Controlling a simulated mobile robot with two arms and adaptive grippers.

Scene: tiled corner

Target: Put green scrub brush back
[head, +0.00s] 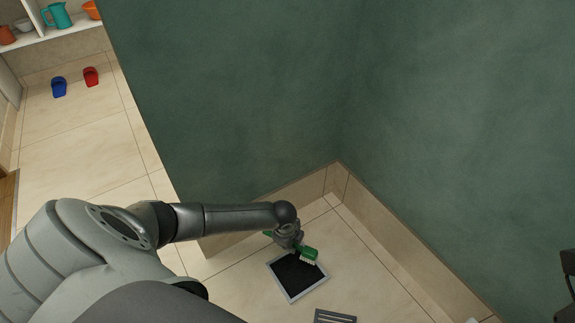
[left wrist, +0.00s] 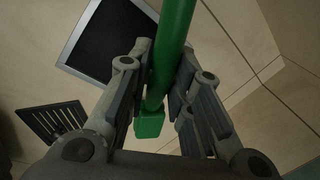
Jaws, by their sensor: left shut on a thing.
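The green scrub brush (head: 309,253), with pale bristles at its right end, is in my left gripper (head: 289,243) in the head view. In the left wrist view, its green handle (left wrist: 176,40) runs between the two fingers of the left gripper (left wrist: 162,82), which are shut on it. A black mat or tray with a pale grey frame (head: 287,292) lies on the floor just below the brush; it also shows in the left wrist view (left wrist: 72,45). I cannot tell the gap between brush and tray. A dark part at the right edge may be my right gripper (head: 568,265).
A slotted grey drain grate (head: 335,317) lies in the floor nearby. Green walls with a tiled skirting (head: 385,225) close in the corner.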

